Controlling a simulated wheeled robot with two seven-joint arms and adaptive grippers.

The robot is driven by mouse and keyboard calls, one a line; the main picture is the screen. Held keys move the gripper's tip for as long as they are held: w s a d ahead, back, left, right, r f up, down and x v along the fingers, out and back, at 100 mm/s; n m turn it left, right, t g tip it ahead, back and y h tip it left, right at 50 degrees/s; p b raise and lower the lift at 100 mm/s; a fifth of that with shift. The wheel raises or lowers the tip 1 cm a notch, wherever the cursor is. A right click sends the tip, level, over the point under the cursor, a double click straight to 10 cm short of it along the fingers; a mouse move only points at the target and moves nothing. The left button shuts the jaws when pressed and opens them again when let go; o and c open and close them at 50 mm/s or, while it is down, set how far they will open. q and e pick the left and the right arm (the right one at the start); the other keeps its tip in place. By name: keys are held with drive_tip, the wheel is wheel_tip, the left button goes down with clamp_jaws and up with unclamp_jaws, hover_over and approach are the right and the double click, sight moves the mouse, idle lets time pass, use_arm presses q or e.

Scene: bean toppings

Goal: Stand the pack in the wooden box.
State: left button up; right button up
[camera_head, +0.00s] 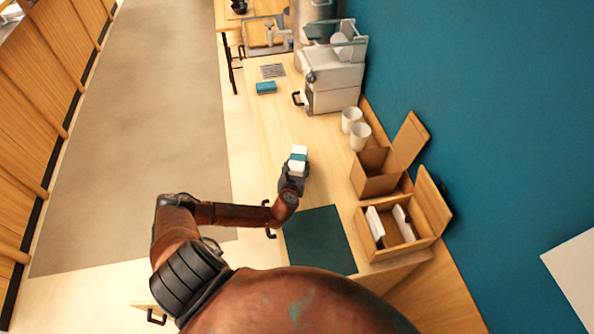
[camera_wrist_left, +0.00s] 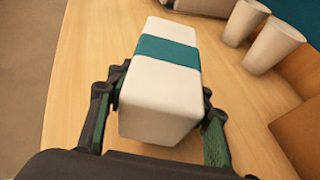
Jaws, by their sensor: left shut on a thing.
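The pack (camera_head: 298,160) is white with a teal band around it. My left gripper (camera_head: 293,177) is shut on it over the wooden counter. In the left wrist view the pack (camera_wrist_left: 163,85) sits between the two fingers (camera_wrist_left: 160,115), one on each side. An open wooden box (camera_head: 371,252) stands at the right by the teal wall, right of the gripper and nearer to me. White upright items stand inside it, with a gap between them. Another open wooden box (camera_head: 373,184) stands just behind it and looks empty. My right gripper is not in view.
A dark green mat (camera_head: 318,240) lies on the counter left of the boxes. Two white cups (camera_head: 359,136) stand behind the boxes, and show in the left wrist view (camera_wrist_left: 272,46). A coffee machine (camera_head: 333,85) and a small teal block (camera_head: 266,87) are farther back.

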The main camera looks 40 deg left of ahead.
use_arm(q)
drive_tip(key=shift+s+f, duration=0.1)
drive_tip(key=shift+f, duration=1.2)
drive_tip(key=o, duration=1.2)
drive_tip(key=shift+f, duration=0.15)
drive_tip(key=shift+r, duration=0.2)
drive_tip(key=v, duration=1.2)
drive_tip(key=shift+f, duration=0.1)
